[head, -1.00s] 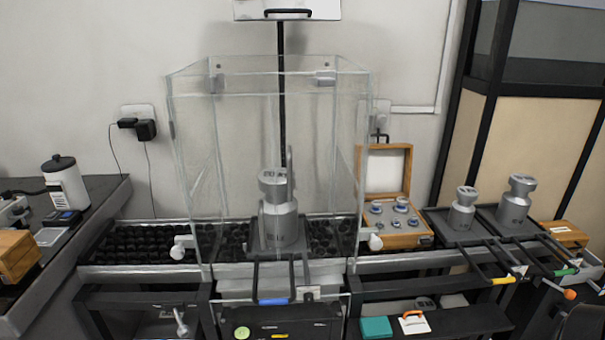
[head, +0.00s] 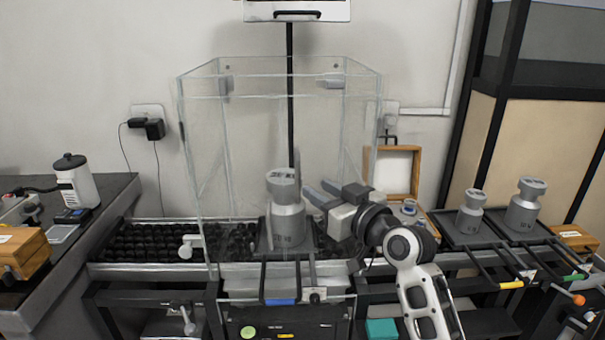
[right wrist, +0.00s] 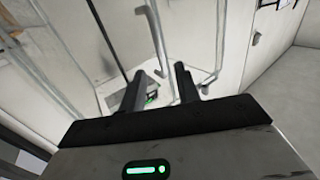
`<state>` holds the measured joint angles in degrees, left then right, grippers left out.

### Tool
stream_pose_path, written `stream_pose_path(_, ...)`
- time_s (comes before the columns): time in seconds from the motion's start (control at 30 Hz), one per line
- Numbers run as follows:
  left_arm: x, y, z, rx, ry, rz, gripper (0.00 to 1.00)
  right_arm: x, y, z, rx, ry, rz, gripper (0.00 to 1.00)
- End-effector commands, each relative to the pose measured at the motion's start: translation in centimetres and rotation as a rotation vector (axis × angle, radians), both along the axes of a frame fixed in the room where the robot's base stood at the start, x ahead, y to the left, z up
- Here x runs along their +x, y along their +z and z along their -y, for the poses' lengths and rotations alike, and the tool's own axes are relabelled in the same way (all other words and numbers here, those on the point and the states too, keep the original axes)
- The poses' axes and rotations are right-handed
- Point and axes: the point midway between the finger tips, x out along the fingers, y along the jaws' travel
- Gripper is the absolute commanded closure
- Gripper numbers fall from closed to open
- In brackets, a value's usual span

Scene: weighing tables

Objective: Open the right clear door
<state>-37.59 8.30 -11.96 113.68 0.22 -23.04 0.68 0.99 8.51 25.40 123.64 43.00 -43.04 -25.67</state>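The clear enclosure (head: 270,92) stands over a grey cylindrical weight (head: 287,220) on a black tray. Its right clear door (head: 364,120) is the see-through right side panel and appears shut. My right gripper (head: 318,192) is open and empty, with its two fingers pointing left across the door's lower part in the head view. I cannot tell if it touches the panel. The gripper and wrist hide the door's white knob. In the right wrist view the fingers (right wrist: 160,85) are apart, with pale upright bars beyond them. My left gripper is not in view.
A wooden case of small weights (head: 398,165) stands behind my right arm. Two grey weights (head: 470,212) (head: 524,205) stand on trays with forward handles at the right. A white knob (head: 190,246) sits at the enclosure's left. A black roller bed (head: 140,243) extends left.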

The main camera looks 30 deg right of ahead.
Motion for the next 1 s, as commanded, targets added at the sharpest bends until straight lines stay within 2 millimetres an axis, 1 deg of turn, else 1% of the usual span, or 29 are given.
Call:
stream_pose_path(0.03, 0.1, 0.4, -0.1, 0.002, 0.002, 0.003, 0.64, 1.2, 0.3, -0.1, 0.005, 0.001, 0.003, 0.68)
stream_pose_path(0.1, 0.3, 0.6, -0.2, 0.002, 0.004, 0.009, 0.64, 2.6, 0.3, -0.1, 0.004, 0.001, 0.002, 0.68)
stream_pose_path(0.2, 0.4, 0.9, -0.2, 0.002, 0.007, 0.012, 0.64, 4.2, 0.2, -0.2, 0.002, 0.001, 0.0, 0.68)
stream_pose_path(0.3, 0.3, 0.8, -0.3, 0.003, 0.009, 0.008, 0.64, 5.4, 0.1, -0.2, 0.002, 0.0, 0.001, 0.68)
stream_pose_path(0.47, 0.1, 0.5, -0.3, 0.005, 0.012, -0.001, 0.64, 6.4, 0.0, -0.3, 0.001, 0.0, -0.001, 0.68)
stream_pose_path(0.73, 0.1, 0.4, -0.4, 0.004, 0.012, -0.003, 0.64, 6.5, -0.1, -0.3, 0.0, 0.0, -0.001, 0.68)
stream_pose_path(0.77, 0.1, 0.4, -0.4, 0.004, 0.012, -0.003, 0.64, 6.5, -0.1, -0.3, 0.0, 0.0, -0.001, 0.7)
stream_pose_path(0.8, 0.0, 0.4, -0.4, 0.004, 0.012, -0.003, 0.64, 6.5, -0.1, -0.3, 0.0, 0.0, -0.001, 0.82)
stream_pose_path(0.87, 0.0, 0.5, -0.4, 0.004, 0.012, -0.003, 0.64, 6.5, -0.1, -0.3, 0.0, 0.0, -0.001, 0.98)
stream_pose_path(0.9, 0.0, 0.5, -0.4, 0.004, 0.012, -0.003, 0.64, 6.5, -0.1, -0.3, 0.0, 0.0, -0.001, 1.0)
stream_pose_path(1.0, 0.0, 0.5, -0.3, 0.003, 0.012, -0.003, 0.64, 6.4, -0.1, -0.3, 0.0, 0.0, -0.001, 1.0)
